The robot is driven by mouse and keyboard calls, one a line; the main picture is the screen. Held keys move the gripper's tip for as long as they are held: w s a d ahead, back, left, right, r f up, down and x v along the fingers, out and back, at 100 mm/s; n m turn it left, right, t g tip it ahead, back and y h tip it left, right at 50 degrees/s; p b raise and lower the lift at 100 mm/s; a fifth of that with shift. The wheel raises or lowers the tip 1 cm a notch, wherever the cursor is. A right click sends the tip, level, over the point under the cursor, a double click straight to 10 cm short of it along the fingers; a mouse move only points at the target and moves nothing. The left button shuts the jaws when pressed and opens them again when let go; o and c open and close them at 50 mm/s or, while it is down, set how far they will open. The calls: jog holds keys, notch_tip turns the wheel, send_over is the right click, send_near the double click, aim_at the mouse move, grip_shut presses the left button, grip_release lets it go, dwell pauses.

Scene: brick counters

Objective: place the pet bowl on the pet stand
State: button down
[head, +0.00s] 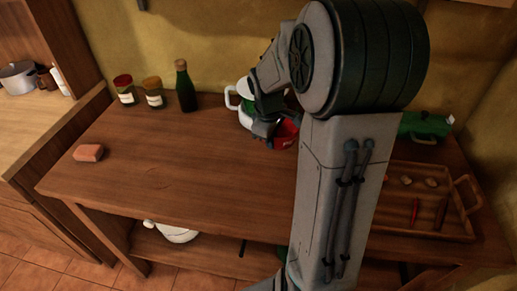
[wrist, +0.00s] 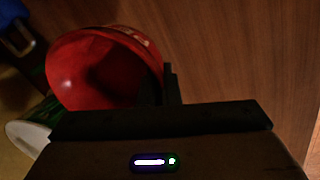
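The red pet bowl (head: 286,133) is over the back middle of the wooden counter, partly behind my arm. In the wrist view the bowl (wrist: 85,75) shows its inside, with its right rim at my fingers. My gripper (head: 265,130) is at the bowl's left side in the head view. In the wrist view my gripper (wrist: 163,88) has its dark fingers close together at the rim, and it looks shut on it. I cannot tell whether the bowl touches the counter. I cannot make out the pet stand for sure; my arm hides part of the counter.
A white jug (head: 241,104) stands just behind my gripper. A dark bottle (head: 185,87) and two jars (head: 125,90) are further left. A brick (head: 88,153) lies at left. A wooden tray (head: 468,193) and green case (head: 425,124) are at right. The left-middle counter is clear.

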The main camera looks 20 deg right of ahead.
aim_at(260, 157)
jog(key=w+f, duration=0.1)
jog(key=w+a, duration=0.1)
jog(key=w+a+f, duration=0.1)
jog(key=w, duration=0.1)
jog(key=shift+a+f, duration=0.1)
jog(key=shift+f, duration=2.2)
jog(key=shift+f, duration=0.1)
jog(key=c, duration=2.1)
grip_release()
jog(key=shift+f, duration=0.15)
jog(key=o, duration=0.5)
jog(key=shift+c, duration=0.2)
